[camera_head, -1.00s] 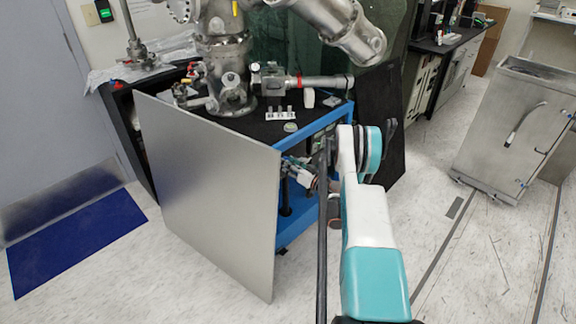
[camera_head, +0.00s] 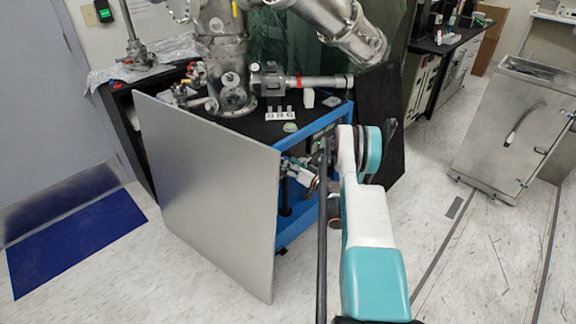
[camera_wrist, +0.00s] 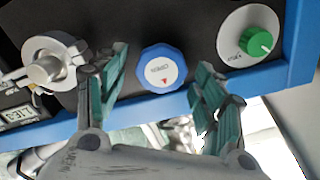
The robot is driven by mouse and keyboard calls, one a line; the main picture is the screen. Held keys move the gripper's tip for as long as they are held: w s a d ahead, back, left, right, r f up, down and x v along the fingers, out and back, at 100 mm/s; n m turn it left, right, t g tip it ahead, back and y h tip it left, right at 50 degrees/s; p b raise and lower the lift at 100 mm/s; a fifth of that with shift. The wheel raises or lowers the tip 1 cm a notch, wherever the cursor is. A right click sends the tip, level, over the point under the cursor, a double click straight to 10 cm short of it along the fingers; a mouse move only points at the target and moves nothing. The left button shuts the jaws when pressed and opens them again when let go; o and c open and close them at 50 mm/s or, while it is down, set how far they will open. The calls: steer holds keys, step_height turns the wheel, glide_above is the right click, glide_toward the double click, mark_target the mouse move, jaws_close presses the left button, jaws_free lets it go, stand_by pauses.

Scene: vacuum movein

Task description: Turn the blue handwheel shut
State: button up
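The blue handwheel (camera_wrist: 161,68) shows in the wrist view, with a white centre cap marked OPEN and a small red triangle at its lower part. My gripper (camera_wrist: 158,85) is open, with one teal finger on each side of the handwheel. Visible gaps lie between the wheel's rim and both fingers in the picture; I cannot tell how far the fingertips are from the panel in depth. In the head view the handwheel is not visible, and my gripper is mostly hidden near the edge of the grey metal panel (camera_head: 205,190).
A green knob (camera_wrist: 258,42) on a white dial is right of the handwheel. A silver round fitting (camera_wrist: 47,66) and a small display (camera_wrist: 20,113) are left. A blue frame bar (camera_wrist: 140,108) runs below. A steel cabinet (camera_head: 515,130) stands at the right.

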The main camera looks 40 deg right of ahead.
step_height(320, 180, up, 10)
stand_by(0.8)
